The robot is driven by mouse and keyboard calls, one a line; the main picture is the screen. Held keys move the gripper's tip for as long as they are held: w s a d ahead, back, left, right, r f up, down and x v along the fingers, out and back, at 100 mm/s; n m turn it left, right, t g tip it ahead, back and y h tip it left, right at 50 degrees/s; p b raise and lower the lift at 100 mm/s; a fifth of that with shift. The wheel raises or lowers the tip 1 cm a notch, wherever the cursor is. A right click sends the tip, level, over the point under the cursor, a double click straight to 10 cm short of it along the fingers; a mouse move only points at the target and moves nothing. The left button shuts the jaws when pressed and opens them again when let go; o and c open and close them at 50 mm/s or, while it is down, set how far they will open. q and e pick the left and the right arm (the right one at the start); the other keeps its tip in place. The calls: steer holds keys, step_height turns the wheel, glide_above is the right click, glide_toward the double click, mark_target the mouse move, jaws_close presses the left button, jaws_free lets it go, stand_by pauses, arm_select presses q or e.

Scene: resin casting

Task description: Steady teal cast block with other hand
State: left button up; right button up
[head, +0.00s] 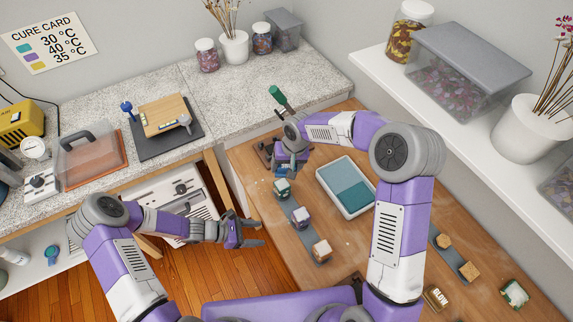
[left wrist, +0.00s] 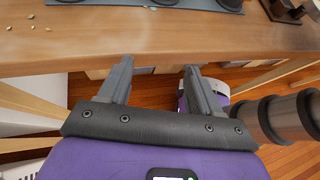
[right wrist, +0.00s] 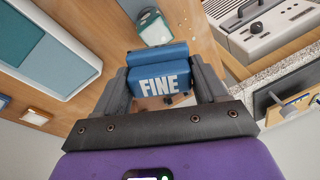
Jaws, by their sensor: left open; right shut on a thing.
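The teal cast block (head: 283,188) sits at the far end of a grey strip on the wooden table; it also shows in the right wrist view (right wrist: 152,27). My right gripper (head: 290,160) is shut on a blue block marked FINE (right wrist: 158,78), held close beside the teal block; whether they touch is unclear. My left gripper (head: 250,234) is open and empty by the table's left edge, apart from the teal block. In the left wrist view its fingers (left wrist: 155,80) point at the table edge, with nothing between them.
A white tray with teal compartments (head: 347,207) lies to the right. A green-handled tool (head: 279,96) stands behind my right gripper.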

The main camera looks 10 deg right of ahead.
mark_target(276, 191)
arm_select(q)
steer(key=w+r+n+t+h, duration=0.1)
steer(key=w, duration=0.2)
steer(key=w+r+n+t+h, duration=0.1)
steer(key=w+r+t, duration=0.1)
steer(key=w, duration=0.2)
steer(key=w+d+r+t+h, duration=0.1)
steer(key=w+t, duration=0.1)
steer(key=w, duration=0.1)
steer(key=shift+w+r+n, duration=0.25)
steer(key=shift+r+n, duration=0.05)
steer(key=shift+n, duration=0.1)
steer(key=shift+w+d, duration=0.3)
steer(key=shift+d, duration=0.15)
steer(key=x, duration=0.9)
steer(key=shift+d, duration=0.15)
steer(key=c, duration=0.7)
steer(key=shift+o, duration=0.2)
steer(key=shift+c, duration=0.7)
